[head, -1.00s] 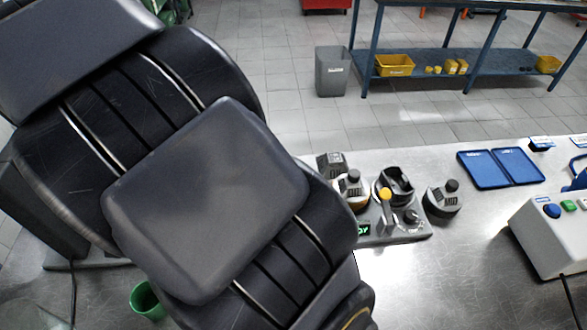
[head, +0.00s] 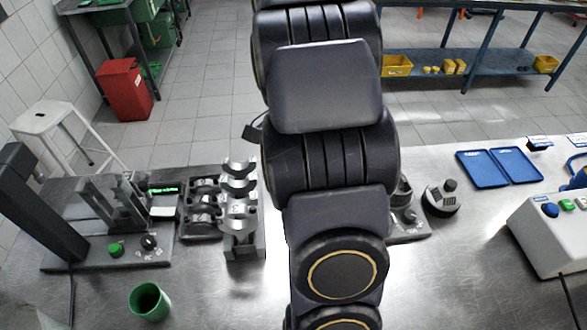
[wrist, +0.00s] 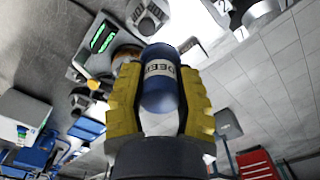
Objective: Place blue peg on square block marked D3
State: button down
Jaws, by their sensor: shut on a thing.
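My gripper (wrist: 160,85) has yellow ribbed fingers and is shut on the blue peg (wrist: 159,95) in the wrist view. The peg is a blue cylinder with a white label band bearing dark letters, only partly readable. One finger lies on each side of it. In the head view my arm covers the middle of the picture, and the gripper and peg do not show. No square block marked D3 can be made out in either view.
A green cup (head: 150,302) stands at the front left. A press-like fixture (head: 115,215), a tray of black caps (head: 202,205) and grey metal cradles (head: 240,205) stand behind it. Right are a grey knob piece (head: 442,200), blue trays (head: 500,167) and a button box (head: 560,232).

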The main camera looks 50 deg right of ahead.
jog(key=shift+s+d+f, duration=0.1)
jog(key=shift+s+d, duration=0.4)
jog(key=shift+d, duration=0.15)
jog(key=f, duration=0.4)
jog(key=shift+w+a, duration=0.1)
jog(key=shift+a, duration=0.1)
jog(key=shift+w+d+f, duration=0.1)
jog(key=shift+f, duration=0.25)
jog(key=w+d+f, duration=0.8)
jog(key=d+f, duration=0.1)
jog(key=shift+w+d, duration=0.25)
jog(key=shift+d, duration=0.05)
jog(key=shift+w+d+f, duration=0.35)
jog(key=shift+f, duration=1.7)
jog(key=shift+f, duration=0.1)
